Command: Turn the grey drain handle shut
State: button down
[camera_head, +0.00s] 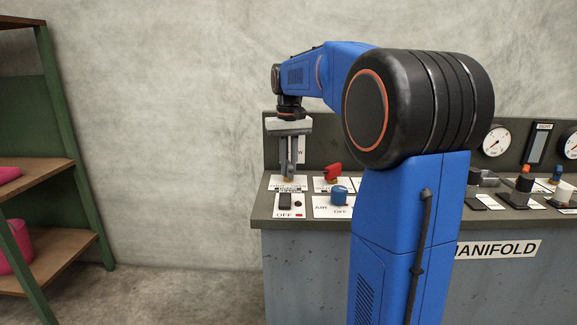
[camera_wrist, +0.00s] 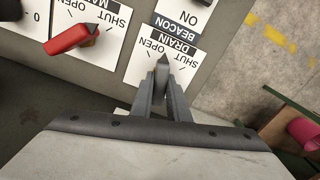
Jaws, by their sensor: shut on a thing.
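The grey drain handle (camera_wrist: 162,68) shows in the wrist view on a white plate (camera_wrist: 145,68) marked DRAIN, OPEN and SHUT. Its visible tip points toward the top of that view, between the words OPEN and SHUT. My gripper (camera_wrist: 164,90) is shut on the handle, with one finger on each side. The fingers hide the rest of the handle. In the head view my gripper (camera_head: 288,176) points straight down at the left end of the console (camera_head: 330,222), and the handle is hard to make out there.
A red handle (camera_head: 332,172) stands just right of my gripper and also shows in the wrist view (camera_wrist: 70,39). A blue knob (camera_head: 340,195) and a dark BEACON switch (camera_head: 285,201) are nearer the front. Shelves (camera_head: 45,180) stand left, with clear floor between.

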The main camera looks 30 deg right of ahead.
aim_at(289, 163)
jog(key=m, duration=1.1)
jog(key=shift+m, duration=0.4)
dwell(0.3)
jog(key=c, duration=1.7)
grip_release()
jog(key=shift+r, duration=0.15)
notch_tip(289, 163, up, 17)
jog(key=shift+r, duration=0.1)
